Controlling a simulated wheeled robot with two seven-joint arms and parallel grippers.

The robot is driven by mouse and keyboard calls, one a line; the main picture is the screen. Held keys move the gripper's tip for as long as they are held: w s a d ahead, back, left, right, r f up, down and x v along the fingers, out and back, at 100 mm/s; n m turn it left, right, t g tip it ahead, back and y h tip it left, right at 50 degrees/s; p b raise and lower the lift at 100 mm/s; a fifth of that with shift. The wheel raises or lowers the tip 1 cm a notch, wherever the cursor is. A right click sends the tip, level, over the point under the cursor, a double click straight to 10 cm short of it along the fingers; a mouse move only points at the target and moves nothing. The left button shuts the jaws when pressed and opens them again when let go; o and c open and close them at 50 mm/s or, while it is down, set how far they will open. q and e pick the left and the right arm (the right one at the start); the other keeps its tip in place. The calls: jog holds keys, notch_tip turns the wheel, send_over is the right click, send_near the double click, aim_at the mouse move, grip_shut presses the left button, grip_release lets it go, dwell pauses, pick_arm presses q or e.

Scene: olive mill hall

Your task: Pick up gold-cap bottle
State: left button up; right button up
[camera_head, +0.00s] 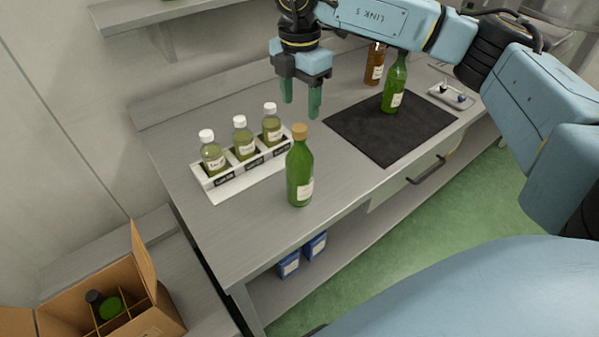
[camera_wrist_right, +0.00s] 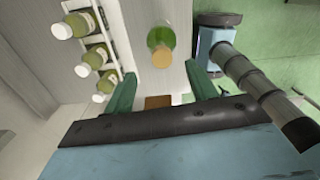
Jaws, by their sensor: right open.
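The gold-cap bottle (camera_head: 300,178) is a green glass bottle with a tan-gold cap and a pale label. It stands upright on the grey workbench, in front of the rack of small bottles. In the right wrist view the bottle (camera_wrist_right: 161,38) shows beyond my fingertips, with its cap towards the camera. My right gripper (camera_head: 301,107) is open and empty, with its green fingers pointing down. It hangs above the bench, behind and higher than the bottle, and does not touch it. My left gripper is not in view.
A white rack (camera_head: 235,181) holds three small white-capped bottles. A dark mat (camera_head: 360,135) bears another green bottle (camera_head: 395,85); a brown bottle (camera_head: 375,64) stands behind. A small tray (camera_head: 440,99) lies at right. A divided cardboard box (camera_head: 165,312) is at lower left. Bench (camera_head: 245,225) is clear around the gold-cap bottle's front.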

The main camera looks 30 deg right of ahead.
aim_at(300, 127)
notch_tip(300, 127, down, 4)
jog(key=shift+f, duration=0.1)
notch_tip(300, 127, down, 5)
jog(key=shift+s+a+f+p, duration=0.1)
jog(key=shift+s+a+p, duration=0.05)
jog(key=shift+p, duration=0.6)
jog(key=c, duration=1.2)
